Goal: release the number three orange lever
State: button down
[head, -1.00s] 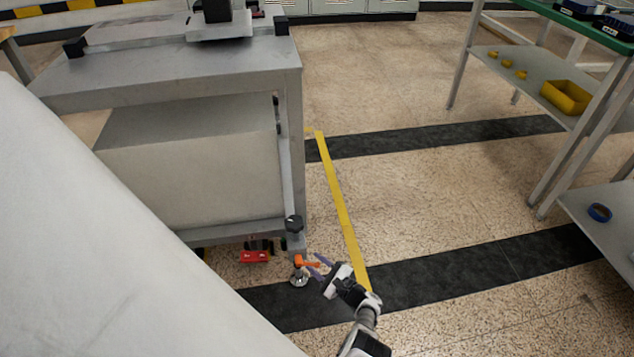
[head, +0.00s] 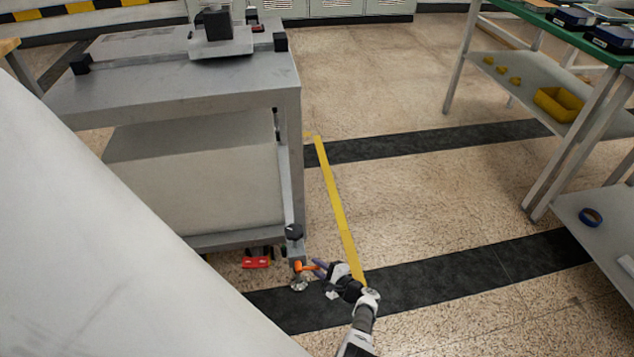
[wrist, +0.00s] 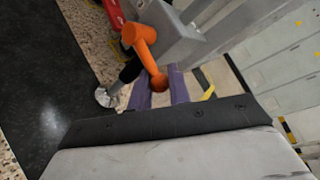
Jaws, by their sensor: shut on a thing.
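The orange lever (head: 304,267) sits low on the near right leg of the grey metal cart (head: 289,140), above a round metal foot (head: 299,284). In the wrist view the orange lever (wrist: 140,42) runs from its pivot by the leg toward me. My gripper (head: 321,267) is at the lever's free end. In the wrist view the purple fingers of my gripper (wrist: 159,86) stand on both sides of the lever's rounded end and are shut on it. No number is readable on the lever.
A red part (head: 256,262) shows under the cart to the left. A yellow floor line (head: 336,210) runs beside the cart. A green-topped shelf unit (head: 550,22) stands at the right, with a yellow bin (head: 558,104). The floor between is clear.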

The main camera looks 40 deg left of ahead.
jog(key=shift+r+n, duration=0.2)
jog(key=shift+n, duration=0.1)
jog(key=c, duration=1.3)
grip_release()
jog(key=shift+c, duration=0.2)
jog(key=p+v, duration=0.5)
jog(key=v, duration=0.8)
jog(key=shift+d+r+p, duration=0.3)
jog(key=shift+r+p, duration=0.05)
jog(key=shift+r, duration=0.05)
